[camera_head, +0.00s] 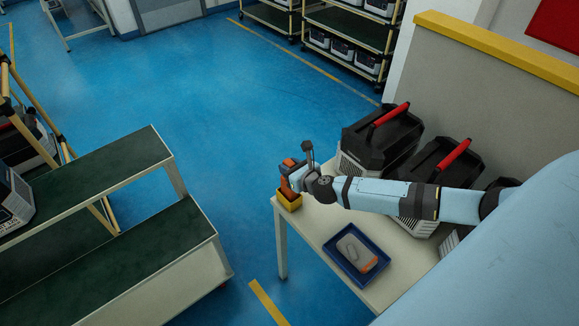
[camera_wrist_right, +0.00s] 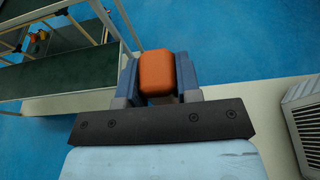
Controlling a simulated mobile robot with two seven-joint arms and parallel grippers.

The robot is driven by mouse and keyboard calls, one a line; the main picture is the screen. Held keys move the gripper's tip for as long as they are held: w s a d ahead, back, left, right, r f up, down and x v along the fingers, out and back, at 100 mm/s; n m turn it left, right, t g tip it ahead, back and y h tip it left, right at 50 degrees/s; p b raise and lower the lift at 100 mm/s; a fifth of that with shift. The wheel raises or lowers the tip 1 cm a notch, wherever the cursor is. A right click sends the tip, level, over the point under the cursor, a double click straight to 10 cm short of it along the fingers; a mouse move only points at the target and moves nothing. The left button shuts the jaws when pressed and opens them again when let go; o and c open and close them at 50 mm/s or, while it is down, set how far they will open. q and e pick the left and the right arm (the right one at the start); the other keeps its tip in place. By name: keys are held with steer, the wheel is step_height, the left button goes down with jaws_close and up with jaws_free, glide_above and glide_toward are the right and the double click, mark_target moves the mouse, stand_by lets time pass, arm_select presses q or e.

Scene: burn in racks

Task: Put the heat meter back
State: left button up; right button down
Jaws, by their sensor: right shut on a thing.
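My right gripper (camera_head: 291,172) reaches in from the right over the table's far left corner. It is shut on an orange-and-grey hand tool, which I take to be the heat meter (camera_head: 285,184). In the right wrist view the orange end of the heat meter (camera_wrist_right: 156,72) sits between the two blue-grey fingers. A small yellow holder (camera_head: 290,204) stands on the table corner directly under the held meter. The meter's lower end is at the holder's opening; I cannot tell how deep it is. My left gripper is not in view.
A blue tray (camera_head: 330,252) with a grey-and-orange device (camera_head: 356,253) stands on the white table (camera_head: 311,227). Two black cases with red handles (camera_head: 381,138) stand behind my right arm. A green-topped bench (camera_head: 130,265) is at left, with open blue floor between.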

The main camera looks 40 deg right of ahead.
steer(key=shift+f, duration=0.4)
steer(key=c, duration=0.7)
jaws_free()
steer(key=shift+c, duration=0.2)
steer(key=b+v, duration=0.1)
steer(key=v, duration=1.3)
steer(key=shift+w+r, duration=0.1)
